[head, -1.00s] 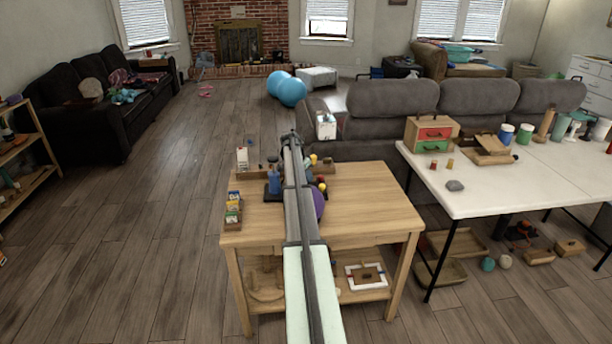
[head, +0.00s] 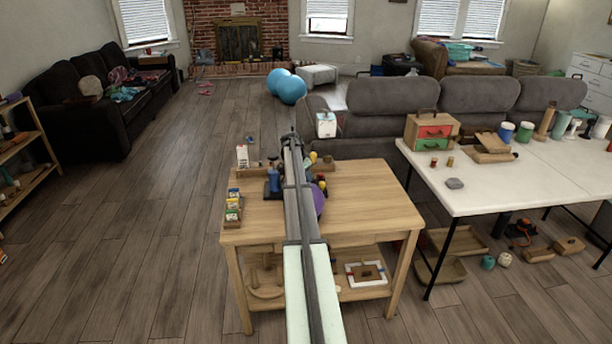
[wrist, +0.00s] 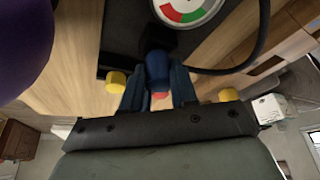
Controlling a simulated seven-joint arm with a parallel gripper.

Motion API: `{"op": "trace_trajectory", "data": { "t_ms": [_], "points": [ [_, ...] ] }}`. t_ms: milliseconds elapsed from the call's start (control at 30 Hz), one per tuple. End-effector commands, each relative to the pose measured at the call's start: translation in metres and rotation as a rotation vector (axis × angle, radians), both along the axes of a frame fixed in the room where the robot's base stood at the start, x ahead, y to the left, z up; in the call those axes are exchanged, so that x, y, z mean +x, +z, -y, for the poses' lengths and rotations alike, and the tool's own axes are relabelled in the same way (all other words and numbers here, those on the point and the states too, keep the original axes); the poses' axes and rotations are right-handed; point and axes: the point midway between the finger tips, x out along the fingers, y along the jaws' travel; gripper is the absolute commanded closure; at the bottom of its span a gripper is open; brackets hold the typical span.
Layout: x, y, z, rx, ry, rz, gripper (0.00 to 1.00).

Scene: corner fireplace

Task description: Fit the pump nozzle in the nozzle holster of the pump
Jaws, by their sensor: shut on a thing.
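The pump (head: 274,182) shows in the head view as a blue upright shape on a dark base, on the wooden table just left of my arm. In the wrist view, a round white gauge with red and green bands (wrist: 188,9) and a black hose (wrist: 257,48) curve past my fingers. My gripper (wrist: 158,90) is shut on a dark blue piece, which I take as the pump nozzle (wrist: 157,68), close over the black base. My arm hides the gripper in the head view. I cannot make out the holster or whether the nozzle touches it.
A purple ball (head: 318,201) lies beside my arm on the wooden table (head: 370,205); it fills the upper left of the wrist view. Small boxes (head: 233,207) stand at the table's left edge. Yellow knobs (wrist: 115,81) flank my fingers. A white table (head: 480,190) stands to the right.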

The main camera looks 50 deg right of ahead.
Motion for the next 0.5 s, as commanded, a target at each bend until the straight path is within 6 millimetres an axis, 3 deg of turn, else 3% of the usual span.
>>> {"op": "trace_trajectory", "data": {
  "t_ms": [500],
  "points": [
    [0.0001,-0.0066,0.0001,0.0,0.0,0.0,1.0]
  ]
}}
